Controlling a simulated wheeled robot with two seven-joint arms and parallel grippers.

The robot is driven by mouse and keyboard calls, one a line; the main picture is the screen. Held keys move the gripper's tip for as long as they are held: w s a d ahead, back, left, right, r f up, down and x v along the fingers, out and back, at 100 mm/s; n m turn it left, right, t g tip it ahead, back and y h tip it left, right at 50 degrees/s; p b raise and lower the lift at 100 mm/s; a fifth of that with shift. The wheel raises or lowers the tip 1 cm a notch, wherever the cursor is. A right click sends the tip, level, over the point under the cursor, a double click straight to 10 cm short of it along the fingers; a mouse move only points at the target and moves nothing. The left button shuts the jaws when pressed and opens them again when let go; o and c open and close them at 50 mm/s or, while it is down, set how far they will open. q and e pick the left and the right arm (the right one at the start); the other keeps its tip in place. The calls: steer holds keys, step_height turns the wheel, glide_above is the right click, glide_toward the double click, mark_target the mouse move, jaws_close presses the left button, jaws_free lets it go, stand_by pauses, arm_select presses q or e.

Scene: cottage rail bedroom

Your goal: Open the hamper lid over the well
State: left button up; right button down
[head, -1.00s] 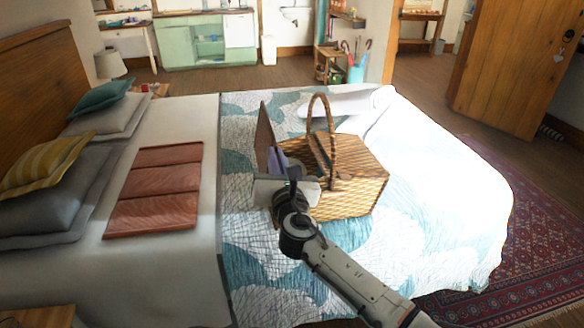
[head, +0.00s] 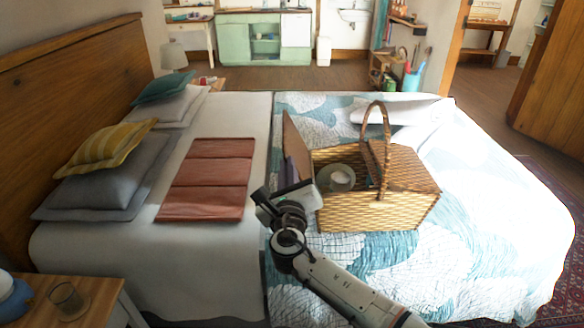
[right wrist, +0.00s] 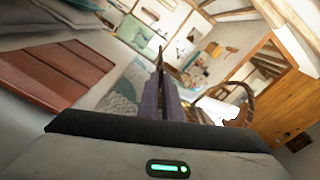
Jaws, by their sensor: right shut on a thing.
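The wicker hamper (head: 370,212) stands on the bed with its tall arched handle (head: 386,130) upright. Its left lid (head: 294,138) is raised past upright and leans left, away from the well. The open well shows a pale round dish (head: 340,178) inside. The right lid (head: 408,168) lies closed. My right gripper (head: 290,172) is at the hamper's left end, shut on the raised lid. In the right wrist view the fingers (right wrist: 162,104) close around the lid, which shows as a thin, dark edge-on panel (right wrist: 159,58). My left gripper is not in view.
A folded reddish-brown cloth (head: 207,180) lies on the bed left of my gripper. Pillows (head: 95,180) lie near the headboard. The patterned quilt (head: 400,265) in front of the hamper is clear.

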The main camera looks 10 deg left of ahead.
steer(key=shift+f, duration=0.2)
stand_by(0.3)
steer(key=c, duration=1.9)
jaws_free()
steer(key=shift+c, duration=0.2)
steer(key=shift+a, duration=0.1)
steer(key=s+d+p, duration=0.1)
steer(key=s+d, duration=0.1)
steer(key=s, duration=0.8)
steer(key=shift+p, duration=0.3)
